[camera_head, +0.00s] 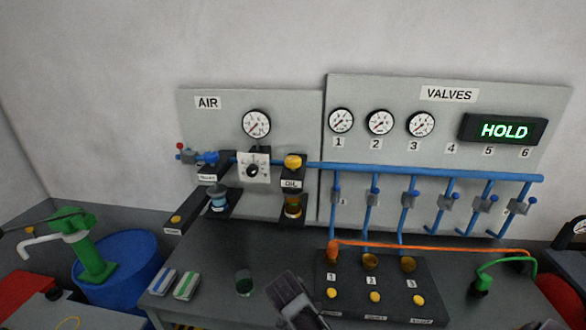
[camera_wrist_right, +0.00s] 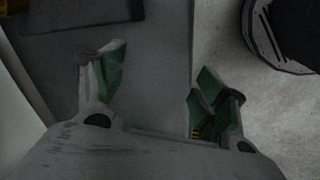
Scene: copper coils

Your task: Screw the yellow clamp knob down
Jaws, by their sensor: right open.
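Several yellow knobs show in the head view, and I cannot tell which one is the clamp knob. Three yellow knobs sit along the front of the dark numbered block, at station 1 (camera_head: 331,292), station 2 (camera_head: 375,297) and station 3 (camera_head: 419,300). Another yellow knob (camera_head: 175,219) is on the dark bracket at the left, and a yellow cap (camera_head: 292,161) tops the OIL unit. My right gripper (camera_wrist_right: 160,72) is open with nothing between its green-padded fingers in the wrist view. No yellow knob is clearly between them. My left gripper is not seen.
A grey bench (camera_head: 215,310) carries the dark block (camera_head: 350,275), two small boxes (camera_head: 174,283) and a green-filled cup (camera_head: 244,282). A dark grey link of mine reaches up left of the block. An orange hose (camera_head: 440,248) crosses behind it. A blue drum (camera_head: 125,265) stands left.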

